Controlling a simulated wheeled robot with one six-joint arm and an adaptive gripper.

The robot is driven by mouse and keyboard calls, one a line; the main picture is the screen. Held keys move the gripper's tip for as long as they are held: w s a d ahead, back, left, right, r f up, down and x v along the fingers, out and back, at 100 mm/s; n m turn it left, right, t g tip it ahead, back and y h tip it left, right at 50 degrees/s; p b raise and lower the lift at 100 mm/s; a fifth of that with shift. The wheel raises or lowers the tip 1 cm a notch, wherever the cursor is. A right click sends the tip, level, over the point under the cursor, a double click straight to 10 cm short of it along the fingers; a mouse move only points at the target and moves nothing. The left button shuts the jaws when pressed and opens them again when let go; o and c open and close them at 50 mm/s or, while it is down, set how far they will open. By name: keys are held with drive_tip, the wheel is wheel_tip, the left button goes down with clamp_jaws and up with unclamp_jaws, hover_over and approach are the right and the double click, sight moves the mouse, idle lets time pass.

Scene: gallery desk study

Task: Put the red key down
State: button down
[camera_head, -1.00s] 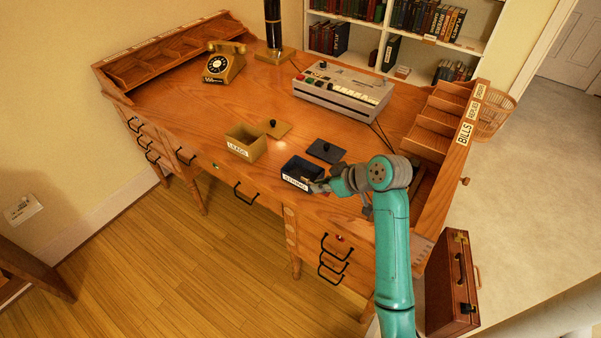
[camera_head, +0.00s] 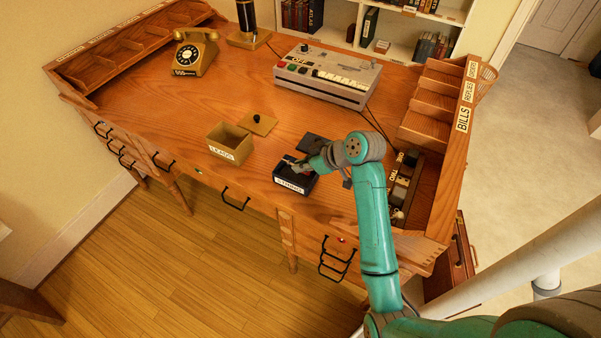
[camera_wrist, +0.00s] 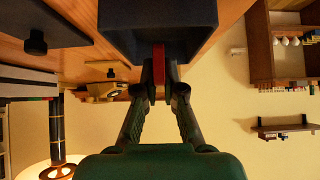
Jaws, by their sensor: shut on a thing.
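My gripper (camera_head: 296,164) reaches down over the small dark labelled box (camera_head: 308,187) near the desk's front edge. In the wrist view, my gripper (camera_wrist: 158,78) is shut on the red key (camera_wrist: 159,57), a narrow red strip standing out from between the fingertips. The key points toward the dark box (camera_wrist: 125,18), overlapping its edge in that view. I cannot tell whether it touches the box. The key is hidden in the head view. The box's dark lid (camera_head: 314,144) lies on the desk just behind it, partly covered by my arm.
An open tan box (camera_head: 231,145) stands to the left, with its knobbed lid (camera_head: 259,123) behind it. A grey machine with buttons (camera_head: 327,77), a telephone (camera_head: 194,52) and wooden pigeonholes (camera_head: 431,105) stand farther around. The left-middle desktop is clear.

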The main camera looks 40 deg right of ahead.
sight(305, 173)
drive_tip(key=shift+f, duration=2)
drive_tip(key=shift+f, duration=0.15)
drive_tip(key=c, duration=1.3)
unclamp_jaws()
drive_tip(key=shift+r, duration=0.25)
drive_tip(key=v, duration=1.2)
